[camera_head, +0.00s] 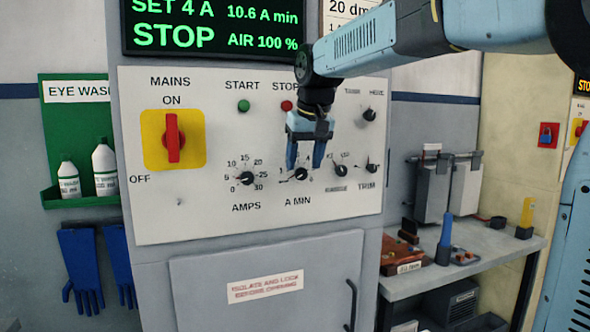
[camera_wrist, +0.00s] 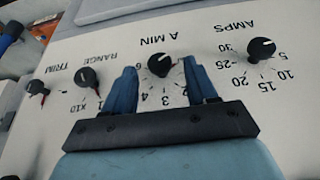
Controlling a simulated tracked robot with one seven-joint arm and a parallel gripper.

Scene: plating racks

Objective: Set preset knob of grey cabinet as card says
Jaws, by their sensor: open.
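The grey cabinet (camera_head: 200,255) has a white panel with several black knobs. The A MIN knob (camera_head: 301,174) is in the panel's lower middle; in the wrist view it (camera_wrist: 159,64) sits between my fingers, with apparent room on both sides. My gripper (camera_head: 305,163) is open and empty, pointing down at this knob's dial. Its fingers also show in the wrist view (camera_wrist: 160,78). No knob is legibly labelled preset. A white card (camera_head: 347,12) above the panel reads "20 dm"; its rest is cut off or behind my arm.
The AMPS knob (camera_head: 246,178) is left of A MIN; RANGE (camera_head: 340,170) and TRIM (camera_head: 371,168) are right. The red MAINS switch (camera_head: 173,138) is at ON. The green display (camera_head: 215,26) reads SET 4 A, 10.6 A min, STOP. A bench (camera_head: 480,260) stands right.

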